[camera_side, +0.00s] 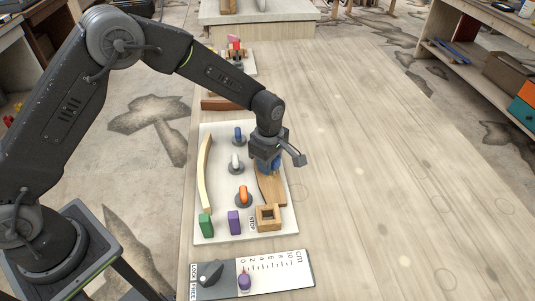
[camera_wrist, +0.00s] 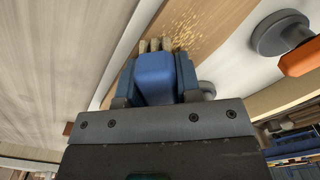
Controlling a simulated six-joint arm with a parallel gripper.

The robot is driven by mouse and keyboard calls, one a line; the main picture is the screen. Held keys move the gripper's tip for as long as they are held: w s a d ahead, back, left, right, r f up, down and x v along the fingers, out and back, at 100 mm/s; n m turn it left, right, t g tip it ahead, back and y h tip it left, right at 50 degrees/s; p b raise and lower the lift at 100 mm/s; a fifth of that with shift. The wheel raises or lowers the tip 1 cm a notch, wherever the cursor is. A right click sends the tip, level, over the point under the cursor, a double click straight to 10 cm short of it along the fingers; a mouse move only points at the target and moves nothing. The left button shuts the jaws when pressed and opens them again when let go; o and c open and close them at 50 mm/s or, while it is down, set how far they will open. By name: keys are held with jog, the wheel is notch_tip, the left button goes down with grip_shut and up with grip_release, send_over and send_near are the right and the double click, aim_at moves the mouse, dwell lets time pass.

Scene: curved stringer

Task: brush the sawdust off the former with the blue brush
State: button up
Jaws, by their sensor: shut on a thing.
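The former (camera_side: 271,190) is a brown curved wooden piece on the right side of the white board. In the wrist view the former (camera_wrist: 208,22) carries a scatter of pale sawdust (camera_wrist: 182,24). My gripper (camera_side: 268,166) is over the far part of the former, pointing down. In the wrist view my gripper (camera_wrist: 156,82) is shut on the blue brush (camera_wrist: 155,78), with a jaw on each side. The brush's tan bristles (camera_wrist: 155,45) lie right beside the sawdust. I cannot tell whether they touch the wood. In the side view the brush is mostly hidden by the gripper.
The white board (camera_side: 218,229) also holds a pale curved strip (camera_side: 206,172), blue (camera_side: 239,135), grey (camera_side: 236,162) and orange (camera_side: 243,194) knobs, green (camera_side: 206,224) and purple (camera_side: 234,222) blocks, and a wooden box (camera_side: 269,218). A scale panel (camera_side: 275,278) lies in front. The table's right side is clear.

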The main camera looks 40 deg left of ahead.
aim_at(272, 185)
jog(key=shift+s+d, duration=1.95)
jog(key=shift+s, duration=0.05)
jog(key=shift+w+a, duration=4.8)
jog(key=shift+s+d, duration=4.85)
jog(key=shift+d, duration=0.05)
jog(key=shift+w+a+f, duration=0.1)
jog(key=shift+w+a, duration=4.8)
jog(key=shift+a, duration=0.05)
notch_tip(272, 185, up, 9)
jog(key=shift+f, duration=0.2)
